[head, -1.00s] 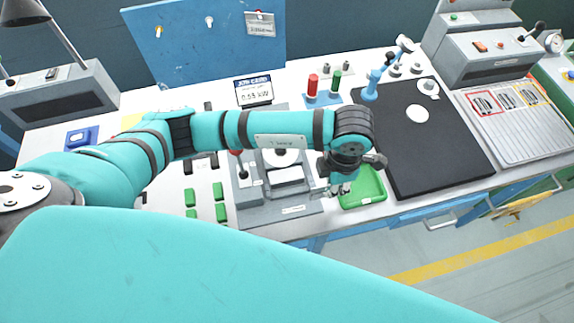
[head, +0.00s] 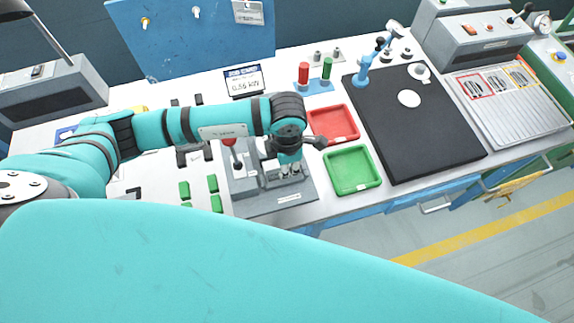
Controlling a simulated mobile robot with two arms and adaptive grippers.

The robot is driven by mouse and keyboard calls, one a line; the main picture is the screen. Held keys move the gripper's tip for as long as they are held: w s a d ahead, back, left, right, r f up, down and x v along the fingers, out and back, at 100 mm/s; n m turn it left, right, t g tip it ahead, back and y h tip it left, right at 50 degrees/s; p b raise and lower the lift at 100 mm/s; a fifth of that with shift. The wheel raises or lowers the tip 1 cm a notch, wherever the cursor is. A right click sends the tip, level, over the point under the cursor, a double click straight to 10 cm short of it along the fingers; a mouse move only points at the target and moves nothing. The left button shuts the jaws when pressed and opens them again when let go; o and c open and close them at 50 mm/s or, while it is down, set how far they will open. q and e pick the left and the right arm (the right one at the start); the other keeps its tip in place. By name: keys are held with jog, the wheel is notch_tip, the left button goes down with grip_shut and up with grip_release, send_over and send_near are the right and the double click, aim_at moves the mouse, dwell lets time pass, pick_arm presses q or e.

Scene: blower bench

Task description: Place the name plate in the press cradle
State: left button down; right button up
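My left gripper (head: 290,172) points down over the grey press (head: 240,208) on the bench. Its fingertips are low, at the front part of the press, and very small in the picture. I cannot tell whether they are open or shut, or whether they hold anything. I cannot make out the name plate. The press cradle is largely hidden behind the gripper and wrist. The press has a lever with a red knob (head: 228,141) at its left. My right gripper is not in view.
A green tray (head: 352,168), apparently empty, and a red tray (head: 334,124) lie right of the press. A black mat (head: 420,140) lies beyond them. Several small green blocks (head: 213,183) lie left of the press. A job card display (head: 243,82) stands behind it.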

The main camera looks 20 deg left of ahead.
pick_arm(q)
jog(key=shift+f, duration=0.15)
jog(key=c, duration=1.5)
grip_release()
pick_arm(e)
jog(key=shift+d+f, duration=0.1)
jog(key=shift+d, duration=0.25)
